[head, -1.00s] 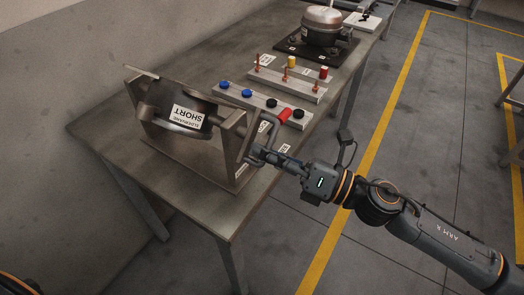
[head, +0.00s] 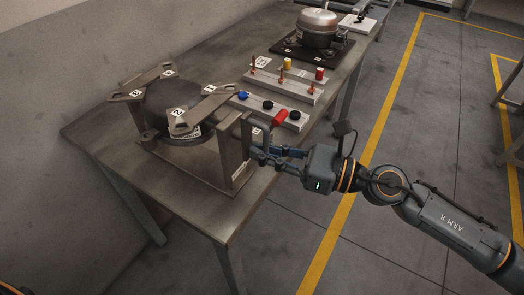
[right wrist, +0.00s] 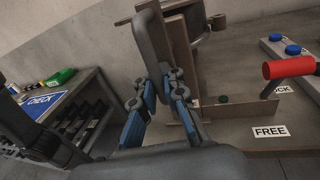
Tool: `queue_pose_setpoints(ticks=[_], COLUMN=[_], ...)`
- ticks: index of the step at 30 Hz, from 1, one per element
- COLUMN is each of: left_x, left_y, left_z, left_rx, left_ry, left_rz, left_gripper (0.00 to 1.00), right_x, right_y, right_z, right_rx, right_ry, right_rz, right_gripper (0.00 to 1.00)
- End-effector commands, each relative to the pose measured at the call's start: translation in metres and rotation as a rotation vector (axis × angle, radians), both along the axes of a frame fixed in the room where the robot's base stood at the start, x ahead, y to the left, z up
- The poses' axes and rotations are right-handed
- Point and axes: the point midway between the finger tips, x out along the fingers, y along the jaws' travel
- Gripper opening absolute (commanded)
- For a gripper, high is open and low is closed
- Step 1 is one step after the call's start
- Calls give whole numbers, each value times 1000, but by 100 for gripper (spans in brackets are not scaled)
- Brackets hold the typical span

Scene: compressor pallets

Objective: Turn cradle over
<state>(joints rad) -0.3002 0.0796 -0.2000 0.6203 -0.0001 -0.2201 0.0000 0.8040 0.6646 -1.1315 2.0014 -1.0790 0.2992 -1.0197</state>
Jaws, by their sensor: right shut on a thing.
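The cradle (head: 232,152) stands on the near end of the table, with upright plates and a dark round compressor (head: 165,105) between them. My right gripper (head: 262,155) is shut on the crank handle at the cradle's right side. In the right wrist view, the blue-padded fingers (right wrist: 157,104) are close together beside the cradle's plate (right wrist: 181,65). A red-gripped lever (head: 280,117) is next to the cradle, near the FREE label (right wrist: 270,131). My left gripper is not in view.
Behind the cradle are a rack with blue and black caps (head: 268,104) and a rack with red and yellow pieces (head: 287,84). Another compressor (head: 317,27) stands on a black base farther back. The floor right of the table is clear.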

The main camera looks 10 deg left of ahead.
Motion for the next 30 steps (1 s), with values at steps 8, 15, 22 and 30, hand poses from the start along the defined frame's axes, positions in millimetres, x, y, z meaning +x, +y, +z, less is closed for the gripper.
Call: queue_pose_setpoints(ticks=[8,15,22,30], left_x=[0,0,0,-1], left_y=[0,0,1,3], left_z=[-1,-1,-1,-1], left_rx=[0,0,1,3], left_ry=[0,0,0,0], left_rz=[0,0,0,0], left_gripper=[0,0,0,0], right_x=[0,0,0,0], right_y=[-2,-2,-1,-1], right_z=[-8,-8,-5,-2], right_rx=[-25,-25,-22,-16], right_ry=[-26,-27,-28,-30], right_rz=[2,2,2,2], right_gripper=[0,0,32,32])
